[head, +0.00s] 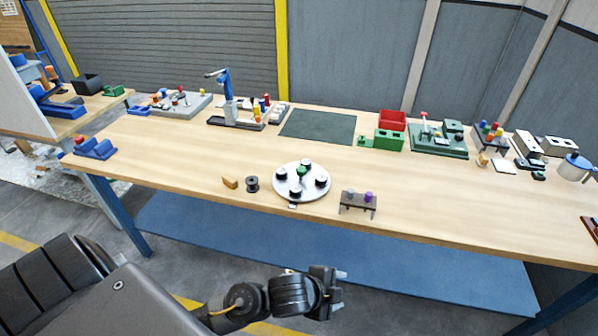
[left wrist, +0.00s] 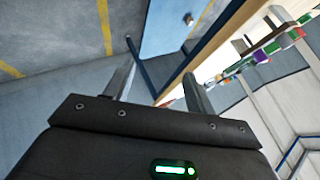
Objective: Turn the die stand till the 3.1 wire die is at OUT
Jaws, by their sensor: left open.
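The die stand (head: 301,182) is a round pale turntable near the front edge of the bench, with several black dies around a green centre knob (head: 301,172). A small pale tab (head: 293,206) sits at its front rim. Any size labels and the OUT mark are too small to read, so I cannot tell which die is the 3.1. My left gripper (head: 341,291) is in front of and below the bench edge, apart from the stand. In the left wrist view its two fingers (left wrist: 158,90) are spread with nothing between them. My right gripper is not in view.
Left of the stand are a black spool (head: 252,184) and a wooden block (head: 230,182). Right of it is a small rack (head: 357,203) with purple-topped pieces. A dark green mat (head: 318,127) lies behind.

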